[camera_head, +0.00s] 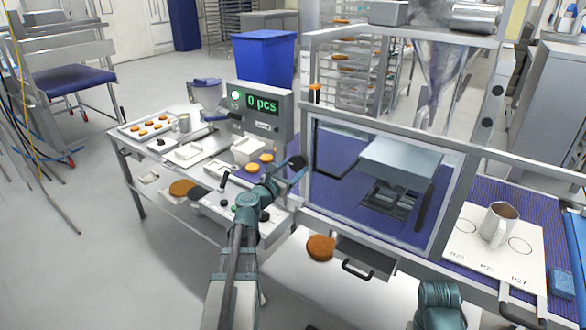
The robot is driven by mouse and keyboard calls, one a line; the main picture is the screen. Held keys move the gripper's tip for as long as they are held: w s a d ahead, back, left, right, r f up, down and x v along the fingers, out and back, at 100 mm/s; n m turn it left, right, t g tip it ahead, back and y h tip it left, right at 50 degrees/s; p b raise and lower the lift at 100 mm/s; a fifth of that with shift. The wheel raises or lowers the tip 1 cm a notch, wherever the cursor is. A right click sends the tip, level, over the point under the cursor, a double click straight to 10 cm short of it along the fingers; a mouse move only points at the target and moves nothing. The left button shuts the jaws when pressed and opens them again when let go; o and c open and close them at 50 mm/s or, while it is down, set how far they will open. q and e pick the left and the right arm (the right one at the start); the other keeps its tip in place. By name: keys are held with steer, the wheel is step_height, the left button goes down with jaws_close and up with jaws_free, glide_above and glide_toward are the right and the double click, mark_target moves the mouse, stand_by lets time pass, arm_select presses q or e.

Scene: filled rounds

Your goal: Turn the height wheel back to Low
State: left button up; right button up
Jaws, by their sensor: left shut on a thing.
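The height wheel (299,161) appears as a small dark round knob at the left post of the clear-windowed machine (309,212). My left gripper (287,170) reaches up to it from the lower left and is shut on it. The gripper hides part of the wheel. Any Low mark or pointer is hidden or too small to read. My right gripper is not in view; only a teal part of my right arm (440,305) shows at the bottom right.
A display (262,104) reading "0 pcs" stands behind my left gripper. A side table (207,140) holds a tray of brown rounds (149,129). A white board (470,253) with a mug (498,224) lies at the right. A blue bin (263,62) stands behind.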

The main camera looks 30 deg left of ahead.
stand_by(0.4)
arm_select(q)
steer(key=o, duration=1.4)
steer(key=shift+c, duration=0.2)
steer(key=shift+s, duration=0.1)
